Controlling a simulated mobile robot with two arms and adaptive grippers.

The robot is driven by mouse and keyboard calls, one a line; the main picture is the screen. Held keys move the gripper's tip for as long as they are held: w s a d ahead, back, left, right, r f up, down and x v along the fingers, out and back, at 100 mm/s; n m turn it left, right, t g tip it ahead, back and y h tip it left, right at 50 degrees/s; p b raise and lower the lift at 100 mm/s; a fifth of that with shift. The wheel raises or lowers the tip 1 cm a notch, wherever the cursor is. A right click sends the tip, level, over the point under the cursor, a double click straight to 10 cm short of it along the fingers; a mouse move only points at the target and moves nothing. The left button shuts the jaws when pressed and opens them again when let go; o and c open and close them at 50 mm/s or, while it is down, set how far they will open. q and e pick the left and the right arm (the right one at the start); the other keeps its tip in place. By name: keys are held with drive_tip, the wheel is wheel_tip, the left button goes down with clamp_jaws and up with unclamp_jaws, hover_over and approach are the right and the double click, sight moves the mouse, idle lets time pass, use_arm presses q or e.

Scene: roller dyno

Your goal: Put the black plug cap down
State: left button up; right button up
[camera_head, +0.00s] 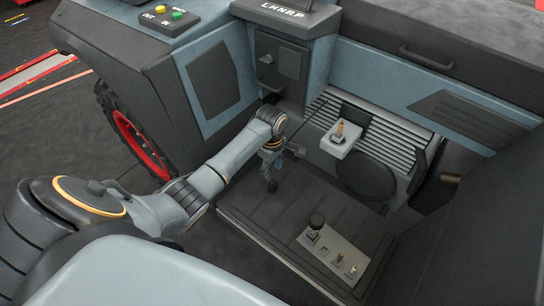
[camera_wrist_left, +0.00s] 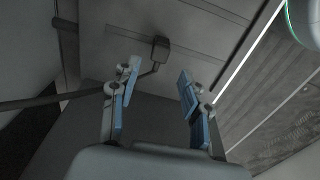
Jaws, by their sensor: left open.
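My left gripper (camera_head: 271,178) reaches down over the dark floor plate inside the machine. In the left wrist view its two blue-padded fingers (camera_wrist_left: 158,92) stand apart with nothing between them. A small dark block on a thin bent stem (camera_wrist_left: 161,48) lies beyond the fingertips, a little left of the middle of the gap. It may be the black plug cap or a pedal; I cannot tell which. I cannot pick out the black plug cap with certainty in the head view. My right gripper is not in view.
A grey panel with a black knob and small levers (camera_head: 334,252) sits on the floor plate (camera_head: 262,222). A pale bracket with a tan-topped stick (camera_head: 341,138) stands against the ribbed wall. A grey housing (camera_head: 280,60) rises behind the gripper. A red-rimmed wheel (camera_head: 140,138) is at left.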

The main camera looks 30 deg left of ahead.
use_arm(q)
drive_tip(key=s+d+f+m, duration=0.2)
drive_tip(key=s+m, duration=0.1)
drive_tip(key=s, duration=0.1)
drive_tip(key=s+d+f+m, duration=0.2)
drive_tip(key=s+d+m, duration=0.1)
drive_tip(key=s, duration=0.1)
drive_tip(key=s+d+f+m+t, duration=0.1)
drive_tip(key=s+d+f+m, duration=0.1)
drive_tip(key=s+m, duration=0.2)
drive_tip(key=shift+s+d+f+p, duration=0.15)
drive_tip(key=shift+s+d+p, duration=0.25)
drive_tip(key=shift+s, duration=0.1)
drive_tip(key=s+d+m+t, duration=0.1)
drive_tip(key=s+d+m, duration=0.3)
drive_tip(key=s+m, duration=0.5)
drive_tip(key=s, duration=0.2)
drive_tip(key=shift+s+d+t, duration=0.2)
drive_tip(key=shift+s+t, duration=0.15)
drive_tip(key=shift+t, duration=0.05)
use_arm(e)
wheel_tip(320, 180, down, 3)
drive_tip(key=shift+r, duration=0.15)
